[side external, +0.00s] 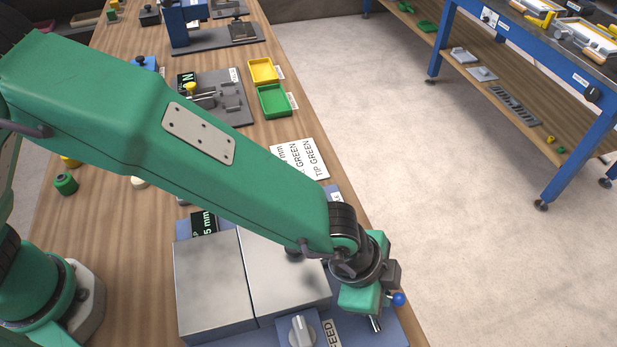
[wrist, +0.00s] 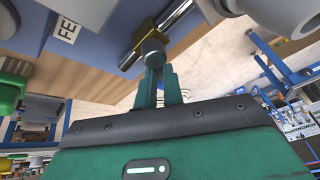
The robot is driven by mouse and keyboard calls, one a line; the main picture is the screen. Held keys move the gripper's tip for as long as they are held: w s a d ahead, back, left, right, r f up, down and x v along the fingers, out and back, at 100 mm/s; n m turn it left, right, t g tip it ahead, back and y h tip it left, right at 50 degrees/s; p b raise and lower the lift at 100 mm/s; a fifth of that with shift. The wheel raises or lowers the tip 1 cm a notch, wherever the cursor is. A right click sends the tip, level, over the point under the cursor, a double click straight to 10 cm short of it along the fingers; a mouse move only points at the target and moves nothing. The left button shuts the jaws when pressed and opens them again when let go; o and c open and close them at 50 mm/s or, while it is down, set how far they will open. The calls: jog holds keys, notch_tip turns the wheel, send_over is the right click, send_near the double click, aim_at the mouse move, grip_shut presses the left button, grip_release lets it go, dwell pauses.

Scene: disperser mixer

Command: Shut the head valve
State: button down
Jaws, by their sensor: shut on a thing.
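My gripper (wrist: 158,80) shows in the wrist view with its two green fingers close together at a small grey fitting (wrist: 151,50) on a chrome rod (wrist: 176,17), which I take for the head valve. In the side view my gripper (side external: 362,297) is at the front right corner of the blue machine base (side external: 395,338). A blue ball knob (side external: 398,299) sticks out just right of it, and a short metal rod (side external: 375,323) shows below it. My gripper hides the grip point in the side view, so how far the valve is turned cannot be told.
Two grey metal blocks (side external: 213,290) stand left of my gripper, with a grey dial (side external: 301,330) by the FEED label (side external: 331,335) in front. Yellow (side external: 262,70) and green trays (side external: 273,101) lie farther back on the wooden bench. Open floor (side external: 440,240) lies to the right.

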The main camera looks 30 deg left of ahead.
jog(key=shift+s, duration=0.1)
jog(key=c, duration=1.5)
grip_release()
jog(key=shift+r, duration=0.1)
jog(key=shift+v, duration=3.8)
